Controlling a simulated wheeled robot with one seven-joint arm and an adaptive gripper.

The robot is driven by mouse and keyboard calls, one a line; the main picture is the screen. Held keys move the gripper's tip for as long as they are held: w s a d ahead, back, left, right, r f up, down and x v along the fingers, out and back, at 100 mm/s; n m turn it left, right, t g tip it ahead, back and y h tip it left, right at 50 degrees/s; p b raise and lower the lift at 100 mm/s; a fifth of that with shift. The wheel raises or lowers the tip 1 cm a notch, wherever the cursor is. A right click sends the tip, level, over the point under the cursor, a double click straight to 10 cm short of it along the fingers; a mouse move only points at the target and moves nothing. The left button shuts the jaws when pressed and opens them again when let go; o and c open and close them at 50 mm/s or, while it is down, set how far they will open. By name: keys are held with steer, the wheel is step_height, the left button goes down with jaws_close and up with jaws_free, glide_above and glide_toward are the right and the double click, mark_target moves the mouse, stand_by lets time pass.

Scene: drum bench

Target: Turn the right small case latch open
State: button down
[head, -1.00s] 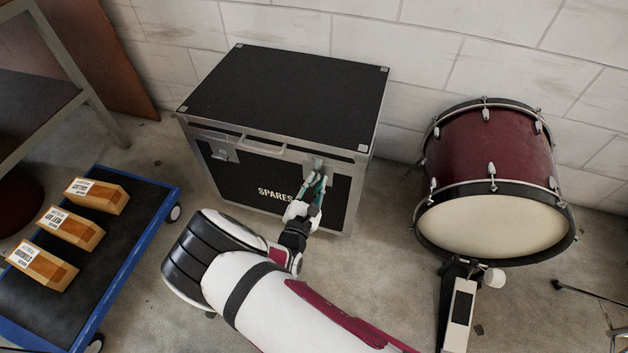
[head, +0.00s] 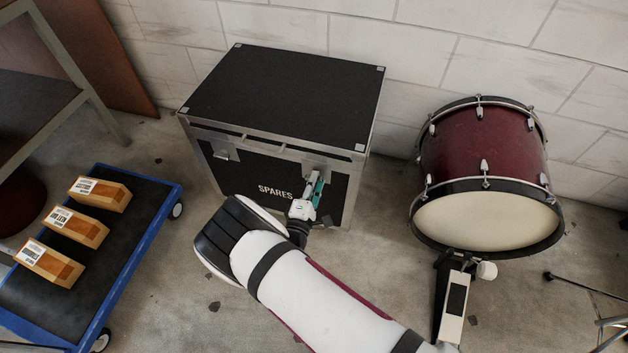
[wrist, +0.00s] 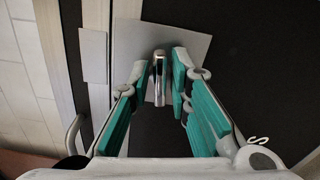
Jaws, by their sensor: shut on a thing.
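The black case marked SPARES (head: 285,95) stands against the wall with its lid down. My gripper (head: 314,182) is at the right end of its front face. In the wrist view, the right small case latch (wrist: 158,80) is a narrow metal tab on a pale square plate (wrist: 188,45). My green-padded fingers are closed on either side of the tab. The tab stands about upright in that view, while its plate is slightly tilted. In the head view my fingers hide most of this latch. The left latch (head: 224,155) is clear of my gripper.
A maroon bass drum (head: 488,175) with a pedal (head: 455,300) stands right of the case. A blue-edged cart (head: 138,255) with three labelled wooden boxes is at the left. A shelf frame (head: 75,80) is at the upper left. Some floor is free between cart and case.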

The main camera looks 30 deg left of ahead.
steer(key=shift+f+m, duration=0.15)
steer(key=shift+m, duration=1.05)
steer(key=c, duration=1.7)
jaws_free()
steer(key=shift+s, duration=0.15)
steer(key=v, duration=1.2)
steer(key=shift+d, duration=0.1)
